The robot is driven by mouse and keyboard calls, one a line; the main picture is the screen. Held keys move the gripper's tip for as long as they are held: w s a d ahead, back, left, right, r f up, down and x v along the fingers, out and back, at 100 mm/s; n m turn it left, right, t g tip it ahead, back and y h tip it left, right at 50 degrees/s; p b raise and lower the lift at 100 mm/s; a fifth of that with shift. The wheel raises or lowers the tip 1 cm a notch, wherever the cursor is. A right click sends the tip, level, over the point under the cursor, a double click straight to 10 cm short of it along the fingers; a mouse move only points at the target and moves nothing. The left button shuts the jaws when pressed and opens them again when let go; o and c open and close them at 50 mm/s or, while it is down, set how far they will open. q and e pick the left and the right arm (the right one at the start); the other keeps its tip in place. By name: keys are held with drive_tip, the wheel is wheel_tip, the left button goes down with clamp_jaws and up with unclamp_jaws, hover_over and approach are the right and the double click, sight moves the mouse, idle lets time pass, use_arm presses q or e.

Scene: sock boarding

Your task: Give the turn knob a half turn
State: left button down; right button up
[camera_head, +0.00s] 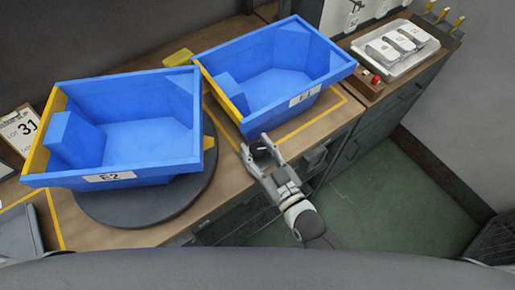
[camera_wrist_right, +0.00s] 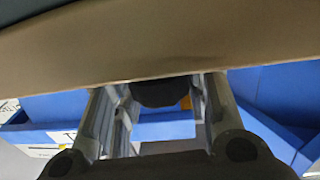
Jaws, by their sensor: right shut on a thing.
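The dark round turn knob (camera_head: 260,152) sits at the front edge of the wooden worktop, in front of the gap between the two blue bins. My right gripper (camera_head: 256,146) reaches it from the front right and is shut on it, with one finger on each side. In the right wrist view the dark knob (camera_wrist_right: 160,92) shows between the two grey fingers (camera_wrist_right: 160,108), against the tan worktop. Any mark showing the knob's angle is hidden or too small to tell. My left gripper is not in view.
A blue bin labelled E2 (camera_head: 110,178) rests on a dark round turntable (camera_head: 150,212). Another blue bin, E1 (camera_head: 305,96), stands to its right inside a yellow outline. A white tray (camera_head: 398,55) with pale items is at the back right. Green floor (camera_head: 365,190) lies open in front.

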drive_tip(key=shift+n+y, duration=0.3)
drive_tip(key=shift+y, duration=0.1)
drive_tip(key=shift+n+g+y, duration=0.6)
drive_tip(key=shift+g+y, duration=0.1)
drive_tip(key=shift+n+g+y+b, duration=0.45)
drive_tip(key=shift+n+g+y, duration=0.15)
drive_tip(key=shift+y, duration=0.1)
drive_tip(key=shift+n+g+y+b, duration=1.1)
drive_tip(key=shift+n+g+y, duration=0.1)
drive_tip(key=shift+g, duration=0.4)
drive_tip(key=o, duration=1.1)
drive_tip(key=shift+c, duration=0.2)
